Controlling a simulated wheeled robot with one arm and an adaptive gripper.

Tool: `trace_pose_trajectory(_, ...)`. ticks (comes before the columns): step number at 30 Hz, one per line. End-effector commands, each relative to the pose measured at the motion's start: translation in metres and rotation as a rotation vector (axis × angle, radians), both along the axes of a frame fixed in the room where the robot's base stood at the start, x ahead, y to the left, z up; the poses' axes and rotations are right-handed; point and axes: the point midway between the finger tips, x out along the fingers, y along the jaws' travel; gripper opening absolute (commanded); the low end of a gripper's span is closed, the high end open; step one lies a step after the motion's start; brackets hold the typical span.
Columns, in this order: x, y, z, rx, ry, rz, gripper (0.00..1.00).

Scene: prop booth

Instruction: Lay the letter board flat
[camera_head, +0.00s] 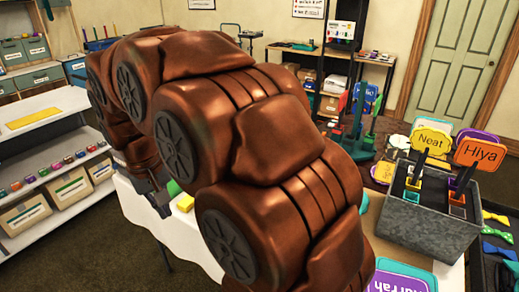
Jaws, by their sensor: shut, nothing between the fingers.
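My copper-coloured arm fills the middle of the view and covers much of the white-draped table (135,205). My dark gripper (158,200) is low at the left end of the arm, over the table's left part. It is shut, with nothing held. A green block (173,188) and a yellow block (186,203) are just right of it, partly behind the arm. I cannot make out a letter board for certain.
A grey crate (420,228) on the right holds upright signs, a yellow "Neat" (431,140) and an orange "Hiya" (479,153). Bow ties (497,235) lie at the right edge. White shelves (45,120) stand left. Open carpet (90,255) lies at lower left.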

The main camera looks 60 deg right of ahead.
Motion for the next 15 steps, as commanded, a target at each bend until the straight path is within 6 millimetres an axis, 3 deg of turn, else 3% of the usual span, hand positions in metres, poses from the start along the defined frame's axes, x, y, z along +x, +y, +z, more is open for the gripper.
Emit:
trace_pose_trajectory(1,0.018,-0.014,-0.002,-0.009,-0.012,-0.032,0.0)
trace_pose_trajectory(6,0.069,-0.06,0.004,-0.043,-0.062,-0.141,0.0)
trace_pose_trajectory(15,0.141,-0.157,0.004,-0.111,-0.15,-0.343,0.0)
